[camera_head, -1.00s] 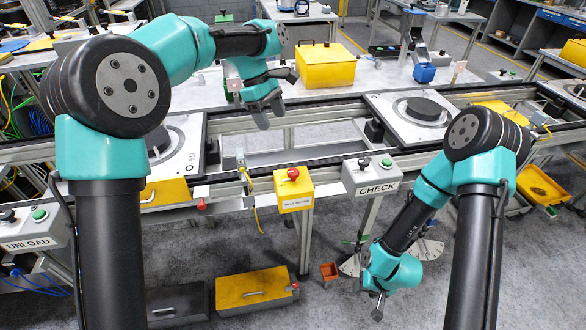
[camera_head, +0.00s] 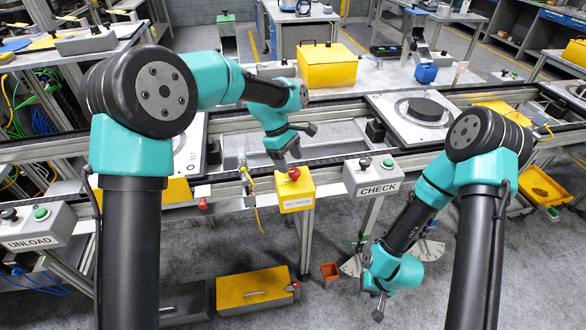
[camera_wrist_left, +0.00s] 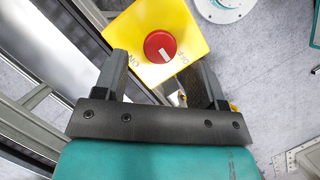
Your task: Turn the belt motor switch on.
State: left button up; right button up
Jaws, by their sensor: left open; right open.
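The belt motor switch is a yellow box (camera_head: 297,196) with a red knob (camera_head: 294,174) on top, mounted at the front edge of the conveyor. In the left wrist view, the red knob (camera_wrist_left: 160,46) carries a white bar, and the yellow box (camera_wrist_left: 185,20) has lettering that looks like ON on the left and OFF on the right. My left gripper (camera_head: 288,158) is open and empty just above and behind the knob. In the wrist view the knob appears between and beyond its fingers (camera_wrist_left: 167,75), apart from them. My right gripper (camera_head: 379,306) is open, low near the floor.
The grey CHECK box (camera_head: 371,178) stands right of the switch, and the UNLOAD box (camera_head: 37,225) is at far left. A yellow cable (camera_head: 248,185) and a bracket are left of the switch. A pallet with a black disc (camera_head: 424,109) sits on the conveyor.

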aim_at(294, 171)
pick_arm(q)
jog(key=shift+x, duration=1.75)
jog(key=c, duration=0.9)
